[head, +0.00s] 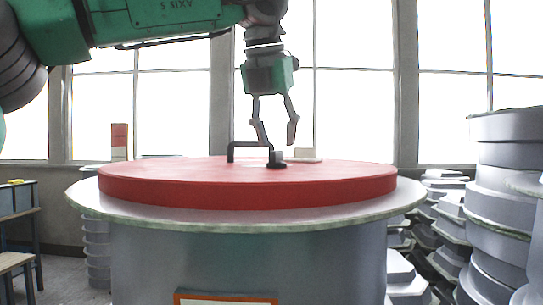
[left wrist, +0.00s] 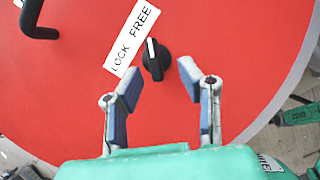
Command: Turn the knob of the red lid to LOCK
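The red lid (head: 150,181) lies flat on a large grey round mould. Its small black knob (head: 277,160) is near the middle of the head view and also shows in the left wrist view (left wrist: 155,62). The knob's white mark points up in that view, towards the FREE end of the white label (left wrist: 132,38) reading LOCK FREE. My left gripper (head: 275,132) points down above the knob. In the left wrist view its fingers (left wrist: 160,84) are open, apart, with the knob just beyond the gap between their tips, seemingly untouched. My right gripper is not in view.
A black bent handle (head: 232,150) stands on the lid left of the knob. A pale block (head: 307,155) shows just behind the knob. Grey moulds are stacked at the right (head: 505,190). A bench (head: 20,200) is at the left edge.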

